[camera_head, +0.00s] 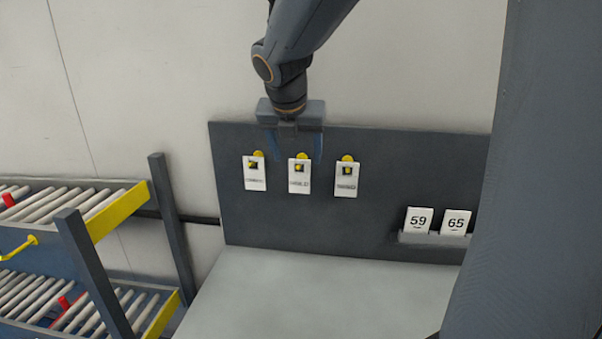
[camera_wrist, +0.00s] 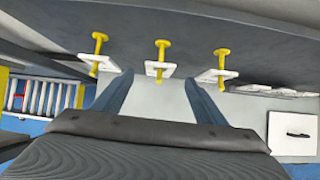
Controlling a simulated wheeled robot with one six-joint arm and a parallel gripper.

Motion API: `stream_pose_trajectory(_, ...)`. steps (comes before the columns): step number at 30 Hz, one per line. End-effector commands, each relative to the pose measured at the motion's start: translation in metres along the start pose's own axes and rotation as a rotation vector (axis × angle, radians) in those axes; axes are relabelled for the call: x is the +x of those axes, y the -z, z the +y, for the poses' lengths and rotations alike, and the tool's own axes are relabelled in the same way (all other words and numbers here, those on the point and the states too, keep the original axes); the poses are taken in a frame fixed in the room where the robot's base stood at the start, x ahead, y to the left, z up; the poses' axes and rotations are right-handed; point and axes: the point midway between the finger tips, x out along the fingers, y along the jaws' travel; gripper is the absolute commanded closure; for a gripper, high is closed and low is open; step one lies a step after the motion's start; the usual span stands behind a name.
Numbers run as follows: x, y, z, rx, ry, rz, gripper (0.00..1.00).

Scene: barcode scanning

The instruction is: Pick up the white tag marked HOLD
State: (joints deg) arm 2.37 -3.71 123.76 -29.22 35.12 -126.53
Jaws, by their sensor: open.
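Three white tags hang in a row from yellow pegs on a dark upright board: a left tag (camera_head: 254,180), a middle tag (camera_head: 298,184) and a right tag (camera_head: 345,187). Each bears a small dark and yellow mark and a line of print too small to read, so I cannot tell which says HOLD. My gripper (camera_head: 295,154) is open and empty, pointing down at the top of the middle tag. In the wrist view the middle tag (camera_wrist: 153,70) and its peg lie between the two blue fingertips, with the left tag (camera_wrist: 105,64) and right tag (camera_wrist: 212,77) outside them.
The dark board (camera_head: 270,220) stands behind a pale tabletop (camera_head: 300,300), whose visible part is clear. A small ledge (camera_head: 432,239) at right holds cards marked 59 (camera_head: 418,220) and 65 (camera_head: 456,222). A roller rack (camera_head: 75,250) with posts stands at left.

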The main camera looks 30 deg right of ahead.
Motion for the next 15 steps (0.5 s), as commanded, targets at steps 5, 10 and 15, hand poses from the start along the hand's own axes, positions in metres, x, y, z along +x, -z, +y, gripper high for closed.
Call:
stream_pose_trajectory(5, 0.012, -0.003, 0.000, -0.030, 0.002, -0.005, 0.34)
stream_pose_trajectory(10, 0.028, -0.003, -0.001, -0.027, 0.002, -0.003, 0.34)
stream_pose_trajectory(15, 0.049, -0.003, -0.001, -0.027, 0.002, -0.002, 0.34)
